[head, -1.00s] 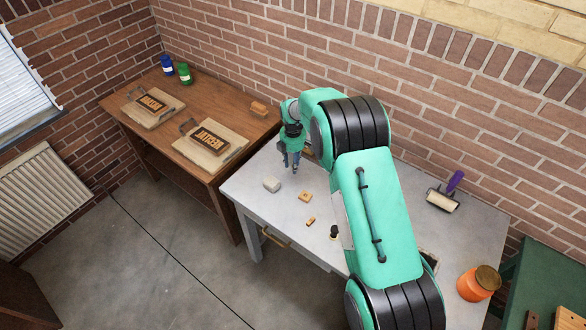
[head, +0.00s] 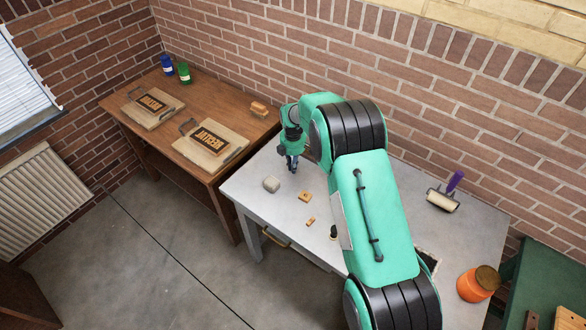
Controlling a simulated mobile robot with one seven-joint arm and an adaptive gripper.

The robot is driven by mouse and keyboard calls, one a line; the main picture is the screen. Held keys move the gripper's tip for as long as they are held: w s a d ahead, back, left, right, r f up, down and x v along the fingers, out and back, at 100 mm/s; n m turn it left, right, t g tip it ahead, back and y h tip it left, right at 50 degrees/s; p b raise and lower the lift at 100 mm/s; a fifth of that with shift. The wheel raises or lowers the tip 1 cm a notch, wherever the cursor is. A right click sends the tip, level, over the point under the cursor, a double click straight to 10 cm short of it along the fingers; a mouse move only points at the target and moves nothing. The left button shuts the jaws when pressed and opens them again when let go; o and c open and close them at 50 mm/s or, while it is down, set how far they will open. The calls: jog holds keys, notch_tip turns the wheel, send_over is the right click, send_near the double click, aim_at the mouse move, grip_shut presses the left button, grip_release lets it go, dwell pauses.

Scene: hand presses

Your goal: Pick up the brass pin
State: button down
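My gripper (head: 293,169) points down over the back left of the grey table (head: 250,192). Its fingers look close together, but they are too small to tell whether they are open or shut, or whether anything is between them. I cannot make out the brass pin for certain. A tiny orange-brown piece (head: 311,221) lies on the table to the front right of my gripper. A small orange-brown block (head: 305,197) with a dark spot lies between that piece and my gripper. My arm hides much of the table's middle.
A pale grey block (head: 271,184) lies left of my gripper. A small dark object (head: 334,233) stands beside my arm. A roller (head: 443,201) and an orange jar (head: 478,284) are at the right. A wooden bench (head: 140,127) with two lettered boards stands left.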

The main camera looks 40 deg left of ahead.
jog(key=shift+r, duration=0.15)
dwell(0.3)
jog(key=shift+r, duration=1.7)
jog(key=s+d, duration=0.3)
jog(key=d, duration=0.1)
jog(key=s+d+r, duration=0.1)
jog(key=s+d, duration=0.6)
jog(key=shift+s+d+r, duration=0.15)
jog(key=shift+s+d, duration=0.2)
jog(key=shift+d, duration=0.05)
